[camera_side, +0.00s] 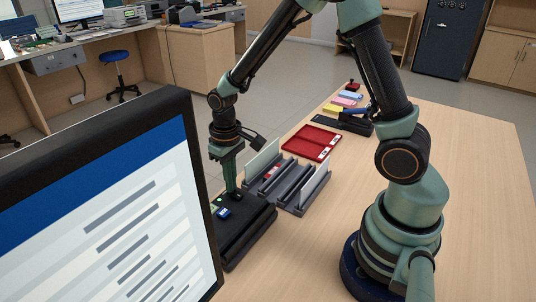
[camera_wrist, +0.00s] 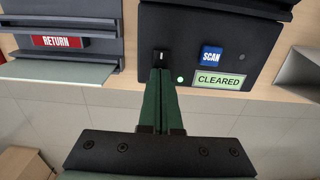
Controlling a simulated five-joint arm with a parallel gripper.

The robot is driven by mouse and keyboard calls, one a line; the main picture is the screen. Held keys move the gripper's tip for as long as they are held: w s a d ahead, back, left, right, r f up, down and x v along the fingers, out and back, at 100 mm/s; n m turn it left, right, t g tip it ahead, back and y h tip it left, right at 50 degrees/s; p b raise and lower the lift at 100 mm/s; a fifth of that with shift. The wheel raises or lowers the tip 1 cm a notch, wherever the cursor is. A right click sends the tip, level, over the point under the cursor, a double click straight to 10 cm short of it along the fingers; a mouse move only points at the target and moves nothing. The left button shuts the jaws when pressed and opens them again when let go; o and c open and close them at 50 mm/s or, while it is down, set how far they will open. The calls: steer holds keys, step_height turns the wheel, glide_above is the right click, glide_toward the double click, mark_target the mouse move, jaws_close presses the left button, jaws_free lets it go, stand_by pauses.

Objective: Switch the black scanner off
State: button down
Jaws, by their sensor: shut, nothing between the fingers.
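The black scanner (camera_side: 258,218) lies on the counter behind the monitor in the side view. In the wrist view its top face (camera_wrist: 190,28) carries a black switch (camera_wrist: 162,55) with a small white mark, a blue SCAN button (camera_wrist: 211,54) and a lit green display reading CLEARED (camera_wrist: 219,81). A small green light (camera_wrist: 180,79) glows next to the switch. My gripper (camera_side: 232,190) is shut and empty, pointing down over the scanner. In the wrist view its green fingertips (camera_wrist: 161,72) are right at the switch's near edge; whether they touch it I cannot tell.
A grey slotted rack (camera_side: 291,187) stands close beside the scanner; its RETURN label (camera_wrist: 60,41) shows in the wrist view. A red tray (camera_side: 312,143) lies beyond it. The large monitor (camera_side: 110,200) blocks the left foreground. The counter's right side (camera_side: 480,190) is clear.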

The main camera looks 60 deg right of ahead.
steer(key=shift+f, duration=0.35)
steer(key=shift+r, duration=3.55)
steer(key=s+d+r+t, duration=0.1)
steer(key=s+r+t, duration=0.4)
steer(key=s+r, duration=0.4)
steer(key=shift+s+d+r+t, duration=0.3)
steer(key=shift+d+r, duration=0.1)
steer(key=shift+r, duration=1.55)
